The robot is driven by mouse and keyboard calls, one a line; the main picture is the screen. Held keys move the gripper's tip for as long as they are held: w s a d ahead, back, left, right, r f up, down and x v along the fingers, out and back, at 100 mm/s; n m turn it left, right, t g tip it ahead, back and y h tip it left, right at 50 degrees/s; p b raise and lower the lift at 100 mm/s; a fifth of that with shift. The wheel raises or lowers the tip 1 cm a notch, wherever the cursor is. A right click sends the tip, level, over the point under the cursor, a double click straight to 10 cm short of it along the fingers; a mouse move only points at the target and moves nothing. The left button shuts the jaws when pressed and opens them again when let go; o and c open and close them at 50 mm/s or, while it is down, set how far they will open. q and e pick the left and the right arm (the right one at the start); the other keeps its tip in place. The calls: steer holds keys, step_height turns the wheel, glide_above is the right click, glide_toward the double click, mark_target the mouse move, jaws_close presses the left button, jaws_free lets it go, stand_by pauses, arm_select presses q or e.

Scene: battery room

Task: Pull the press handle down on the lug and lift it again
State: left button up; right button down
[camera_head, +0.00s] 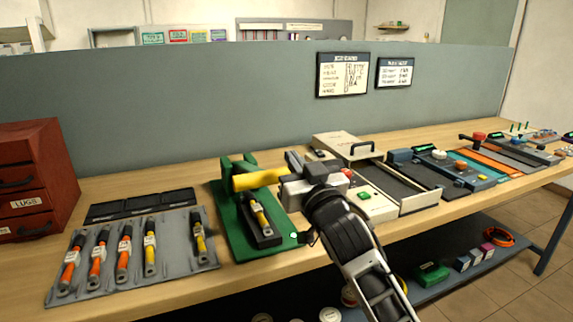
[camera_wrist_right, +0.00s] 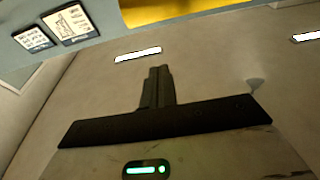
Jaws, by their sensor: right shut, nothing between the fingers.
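The green press (camera_head: 226,215) stands on the bench with its yellow handle (camera_head: 256,180) roughly level, reaching right. A cable with a yellow and black body and a white tag (camera_head: 260,216) lies in the dark cradle below the handle; the lug itself is too small to make out. My right gripper (camera_head: 286,178) is shut and empty at the handle's right end; I cannot tell whether it touches. The right wrist view shows the closed dark fingers (camera_wrist_right: 157,88) and the yellow handle (camera_wrist_right: 180,12) at the top edge. My left gripper is not in view.
A grey tray (camera_head: 180,262) with several orange and yellow cables lies left of the press. A red drawer cabinet (camera_head: 38,165) stands at the far left. A beige device (camera_head: 372,204) with a green button is close on the right. A grey partition (camera_head: 200,105) runs behind.

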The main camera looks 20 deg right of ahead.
mark_target(250, 174)
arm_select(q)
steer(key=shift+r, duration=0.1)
arm_select(e)
steer(key=shift+w+f, duration=1.55)
steer(key=shift+w, duration=0.3)
